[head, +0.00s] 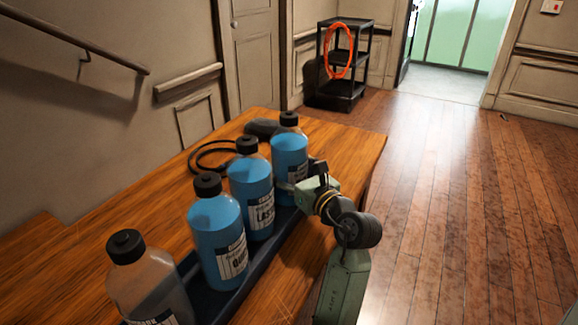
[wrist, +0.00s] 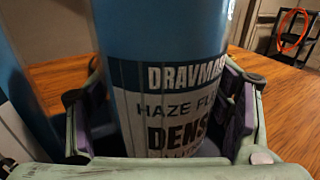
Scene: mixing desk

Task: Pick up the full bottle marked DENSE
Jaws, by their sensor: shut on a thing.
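The full bottle marked DENSE (head: 289,153) is the farthest in a row on the desk, blue with a black cap. In the wrist view the DENSE bottle (wrist: 165,45) stands upright between my fingers, its white label reading DENSE. My gripper (head: 301,186) is shut on its lower part from the right; the wrist view shows a finger on each side (wrist: 165,125). I cannot tell whether its base touches the tray. A blue bottle with a label starting LAS (head: 252,190) stands just nearer.
A blue bottle labelled QUI (head: 217,240) and a mostly clear bottle (head: 150,285) stand nearer in the row. A dark tray (head: 262,258) runs under the row. A black cable (head: 205,152) lies behind. A black shelf (head: 345,55) holds an orange ring (head: 339,50). Open floor lies right.

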